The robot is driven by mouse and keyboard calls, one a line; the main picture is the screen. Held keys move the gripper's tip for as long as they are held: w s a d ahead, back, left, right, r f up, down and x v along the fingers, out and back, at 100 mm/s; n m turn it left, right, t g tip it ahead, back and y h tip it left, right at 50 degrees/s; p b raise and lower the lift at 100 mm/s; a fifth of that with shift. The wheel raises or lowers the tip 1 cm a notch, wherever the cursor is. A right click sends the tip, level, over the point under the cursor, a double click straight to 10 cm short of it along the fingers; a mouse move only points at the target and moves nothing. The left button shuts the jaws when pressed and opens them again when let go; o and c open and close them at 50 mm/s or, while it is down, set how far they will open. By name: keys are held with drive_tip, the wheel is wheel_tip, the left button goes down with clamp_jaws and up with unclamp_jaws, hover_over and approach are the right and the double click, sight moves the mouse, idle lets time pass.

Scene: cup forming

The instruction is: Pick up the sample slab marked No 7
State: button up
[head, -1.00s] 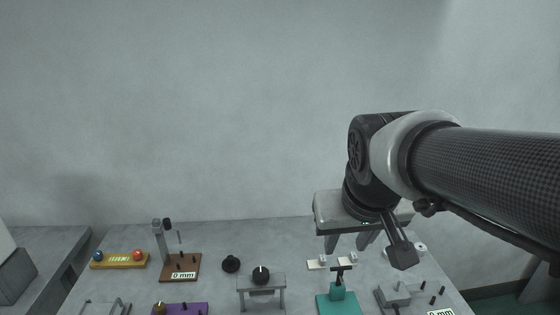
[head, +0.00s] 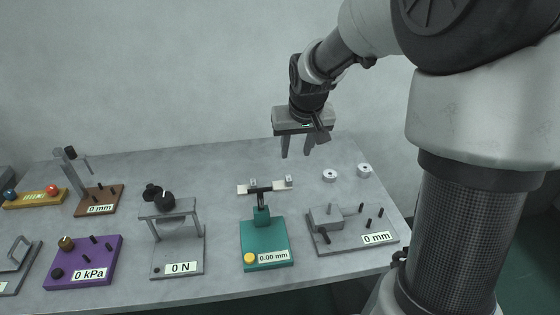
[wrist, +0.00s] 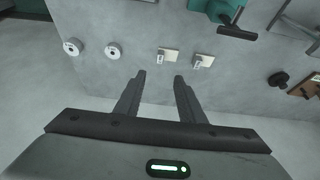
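Two small cream slabs with upright white tags lie side by side towards the back of the table. In the head view the left slab (head: 243,189) and the right slab (head: 275,187) are partly behind the top of the teal gauge (head: 264,230). The wrist view shows both, one slab (wrist: 171,53) left of the other slab (wrist: 205,60). The tag marks are too small to read, so I cannot tell which is No 7. My gripper (head: 297,156) is open and empty, above the back of the table beyond the slabs. Its fingertips (wrist: 160,77) point down towards the table.
Two white discs (head: 329,175) lie right of the slabs. A grey stand (head: 355,240) reading 0 mm is front right. A force stand (head: 178,255), a purple pressure block (head: 85,262) and a brown gauge (head: 100,200) stand left. Bare table surrounds the slabs at the back.

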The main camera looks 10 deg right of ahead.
drive_tip(key=b, duration=0.2)
approach(289, 178)
drive_tip(key=x, duration=0.2)
drive_tip(key=shift+s+a+f, duration=0.1)
drive_tip(key=shift+s+f, duration=0.05)
drive_tip(key=shift+f, duration=0.3)
drive_tip(key=shift+w+b+x, duration=0.1)
drive_tip(key=shift+b+x, duration=0.3)
drive_tip(key=shift+x, duration=1.05)
drive_tip(key=shift+w+b+x, duration=0.15)
drive_tip(key=shift+b+x, duration=0.25)
drive_tip(key=shift+x, duration=1)
drive_tip(key=shift+r, duration=0.1)
clamp_jaws()
